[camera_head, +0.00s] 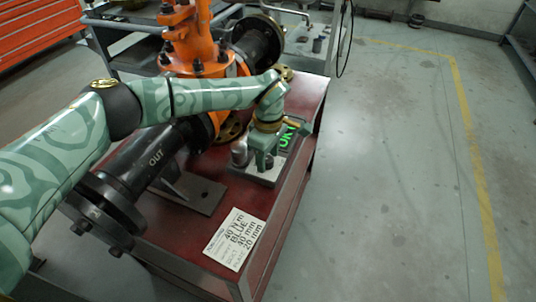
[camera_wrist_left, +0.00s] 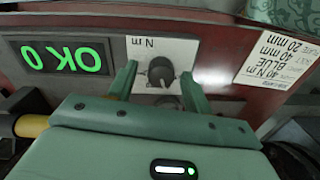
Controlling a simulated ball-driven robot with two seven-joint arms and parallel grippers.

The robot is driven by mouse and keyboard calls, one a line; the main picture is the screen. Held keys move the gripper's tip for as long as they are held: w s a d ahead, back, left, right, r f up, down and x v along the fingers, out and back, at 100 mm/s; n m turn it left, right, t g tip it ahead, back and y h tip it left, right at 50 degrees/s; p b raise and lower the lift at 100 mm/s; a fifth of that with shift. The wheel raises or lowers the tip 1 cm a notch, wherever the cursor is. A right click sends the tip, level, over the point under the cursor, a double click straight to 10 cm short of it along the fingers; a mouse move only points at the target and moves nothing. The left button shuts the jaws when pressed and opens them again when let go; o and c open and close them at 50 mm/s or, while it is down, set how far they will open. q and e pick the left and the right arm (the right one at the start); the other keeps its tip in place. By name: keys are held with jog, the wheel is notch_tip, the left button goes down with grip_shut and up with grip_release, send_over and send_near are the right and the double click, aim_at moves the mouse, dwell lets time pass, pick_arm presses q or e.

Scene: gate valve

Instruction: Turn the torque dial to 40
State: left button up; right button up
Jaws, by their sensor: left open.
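The torque dial (camera_wrist_left: 160,72) is a dark round knob on a pale plate marked "N m" (camera_wrist_left: 150,46), seen upside down in the left wrist view. My left gripper (camera_wrist_left: 159,80) is open, with one finger on each side of the dial. I cannot tell whether the fingers touch it. The display (camera_wrist_left: 62,56) beside it reads "OK 0" in green, upside down. In the head view my left gripper (camera_head: 264,160) is over the plate by the green display (camera_head: 287,138), and it hides the dial. My right gripper is not in view.
A white card (camera_head: 234,238) reading "40 N m, BLUE, 40 mm, 20 mm" lies on the red bench (camera_head: 185,232). A black pipe (camera_head: 150,160) marked "OUT" and an orange valve body (camera_head: 192,42) stand left of the dial plate. The floor to the right is clear.

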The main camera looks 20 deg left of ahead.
aim_at(268, 158)
pick_arm(q)
notch_tip(268, 158, up, 6)
jog(key=shift+w+r+p, duration=0.1)
jog(key=shift+r+p, duration=0.05)
jog(key=shift+p, duration=1.1)
notch_tip(268, 158, up, 10)
jog(key=p, duration=0.3)
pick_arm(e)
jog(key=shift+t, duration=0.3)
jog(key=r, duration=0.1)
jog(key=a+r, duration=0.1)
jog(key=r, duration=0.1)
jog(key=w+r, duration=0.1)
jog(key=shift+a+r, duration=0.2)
